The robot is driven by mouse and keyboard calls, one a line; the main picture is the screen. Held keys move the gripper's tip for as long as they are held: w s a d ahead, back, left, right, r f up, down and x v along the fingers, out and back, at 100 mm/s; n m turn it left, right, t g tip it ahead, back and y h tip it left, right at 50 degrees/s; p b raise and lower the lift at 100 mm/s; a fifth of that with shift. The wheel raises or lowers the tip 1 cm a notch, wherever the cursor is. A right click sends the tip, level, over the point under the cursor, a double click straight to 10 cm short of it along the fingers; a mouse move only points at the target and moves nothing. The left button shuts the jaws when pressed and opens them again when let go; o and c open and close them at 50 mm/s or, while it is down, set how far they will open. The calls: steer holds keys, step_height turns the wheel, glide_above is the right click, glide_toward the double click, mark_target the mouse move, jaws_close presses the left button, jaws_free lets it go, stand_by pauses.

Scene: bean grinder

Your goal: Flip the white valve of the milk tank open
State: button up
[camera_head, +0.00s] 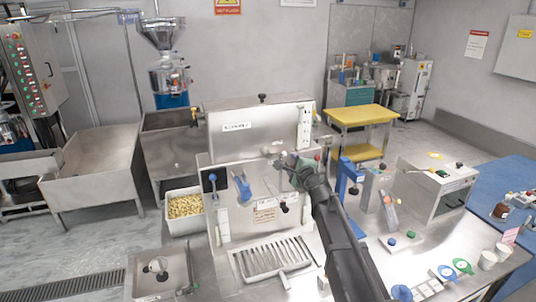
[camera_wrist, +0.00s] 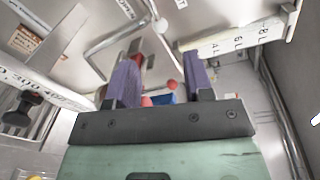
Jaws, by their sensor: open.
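The milk tank (camera_head: 258,124) is a steel box with a small front label, at the centre of the head view. A small white part (camera_head: 278,144), perhaps the white valve, shows low on its front, just above my gripper (camera_head: 288,163). In the wrist view a white round knob (camera_wrist: 161,25) on a thin stem sits beyond my gripper (camera_wrist: 163,70). I cannot tell for sure that it is the valve handle. The purple fingers are apart, with nothing visibly held. A bent metal rod (camera_wrist: 118,38) lies just beyond the left finger.
A white gauge strip (camera_wrist: 235,36) with numbers is close beyond the right finger. A white scale bar (camera_wrist: 45,88) and a black knob (camera_wrist: 22,110) are at left.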

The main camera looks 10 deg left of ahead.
mark_target(285, 155)
steer(key=x, duration=0.3)
steer(key=b+x, duration=0.1)
steer(key=x, duration=0.7)
steer(key=shift+w+d+f, duration=0.1)
steer(key=shift+d, duration=0.2)
jaws_close()
